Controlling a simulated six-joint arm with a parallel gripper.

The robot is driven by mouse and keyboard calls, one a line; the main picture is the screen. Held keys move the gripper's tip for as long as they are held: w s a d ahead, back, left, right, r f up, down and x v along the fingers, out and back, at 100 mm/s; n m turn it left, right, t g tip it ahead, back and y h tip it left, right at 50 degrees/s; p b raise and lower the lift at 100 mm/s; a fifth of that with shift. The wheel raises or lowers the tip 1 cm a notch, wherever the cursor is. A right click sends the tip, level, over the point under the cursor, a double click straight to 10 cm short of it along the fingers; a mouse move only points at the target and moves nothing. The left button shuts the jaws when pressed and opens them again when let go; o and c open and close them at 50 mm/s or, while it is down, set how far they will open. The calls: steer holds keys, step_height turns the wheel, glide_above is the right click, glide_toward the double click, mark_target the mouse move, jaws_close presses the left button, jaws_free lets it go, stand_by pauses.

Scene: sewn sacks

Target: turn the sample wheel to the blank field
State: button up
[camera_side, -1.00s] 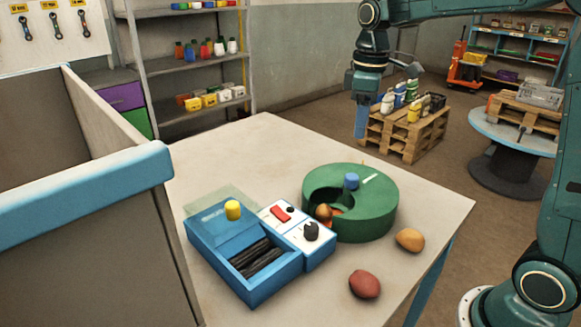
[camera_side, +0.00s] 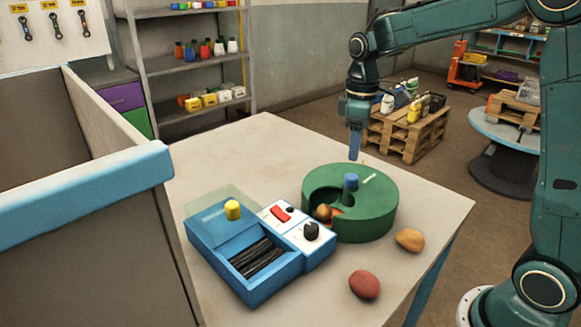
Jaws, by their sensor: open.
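The sample wheel (camera_side: 377,215) is a thick green disc on the table with a blue peg (camera_side: 351,182) on top and a short white mark (camera_side: 370,178) beside it. A cut-out in its front left shows an orange-brown lump (camera_side: 323,212) and some orange-red below it. My gripper (camera_side: 355,156) points down just above the blue peg, apart from it. Its fingers are open and empty; they overlap edge-on, so the gap between them is hidden. I cannot tell which field the wheel shows as blank.
A blue box (camera_side: 260,293) with dark slats, a yellow knob (camera_side: 232,210) and a white switch panel (camera_side: 287,226) adjoins the wheel's left. A tan lump (camera_side: 410,240) and a red lump (camera_side: 365,284) lie in front. A grey bin (camera_side: 90,250) stands left.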

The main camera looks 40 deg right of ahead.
mark_target(352, 176)
step_height(352, 176, down, 9)
steer(key=shift+r, duration=0.15)
stand_by(0.4)
jaws_close()
